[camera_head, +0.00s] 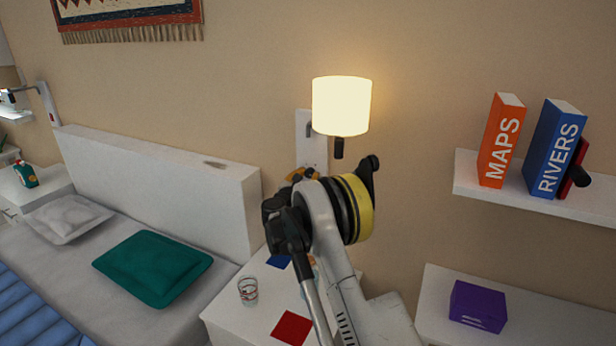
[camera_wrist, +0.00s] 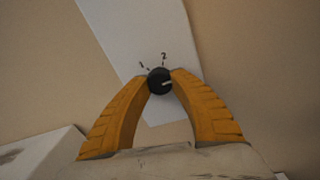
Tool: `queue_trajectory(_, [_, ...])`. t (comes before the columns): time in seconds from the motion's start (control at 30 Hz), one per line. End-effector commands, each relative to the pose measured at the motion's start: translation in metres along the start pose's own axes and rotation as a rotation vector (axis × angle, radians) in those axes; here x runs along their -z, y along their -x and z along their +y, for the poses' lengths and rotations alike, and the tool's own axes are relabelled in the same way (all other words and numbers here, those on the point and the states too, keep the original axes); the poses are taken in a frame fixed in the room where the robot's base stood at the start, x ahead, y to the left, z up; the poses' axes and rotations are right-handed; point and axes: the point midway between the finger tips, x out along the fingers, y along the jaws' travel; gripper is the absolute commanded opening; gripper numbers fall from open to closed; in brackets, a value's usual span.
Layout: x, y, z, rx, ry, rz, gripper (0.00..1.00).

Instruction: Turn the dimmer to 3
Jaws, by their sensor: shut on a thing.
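The dimmer is a small dark round knob (camera_wrist: 159,78) on a white wall plate (camera_wrist: 140,35). Both orange fingertips of my gripper (camera_wrist: 161,82) touch its sides, and the gripper is shut on it. The marks "1" and "2" show above the knob. No "3" is visible; the right finger covers part of the plate there. A light pointer line on the knob points right in the wrist view, past the "2". In the head view my gripper (camera_head: 303,174) is at the plate (camera_head: 312,150), and the knob is hidden. The wall lamp (camera_head: 342,105) above is lit.
A white nightstand (camera_head: 240,320) with a glass (camera_head: 248,291) and a red square (camera_head: 292,328) stands below my arm. The bed headboard (camera_head: 160,180) is at left. A shelf (camera_head: 530,200) with books is at right.

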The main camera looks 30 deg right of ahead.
Motion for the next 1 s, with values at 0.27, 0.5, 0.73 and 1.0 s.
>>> queue_trajectory(0.27, [0.0011,-0.0003,-0.0016,0.003,-0.02,0.0,0.0])
queue_trajectory(0.5, [0.0012,-0.0003,-0.0017,0.003,-0.02,0.001,0.0])
queue_trajectory(0.73, [0.0008,-0.0002,-0.001,0.002,-0.019,0.0,0.53])
queue_trajectory(1.0, [0.0009,0.0095,0.0005,-0.001,-0.018,0.0,0.53])
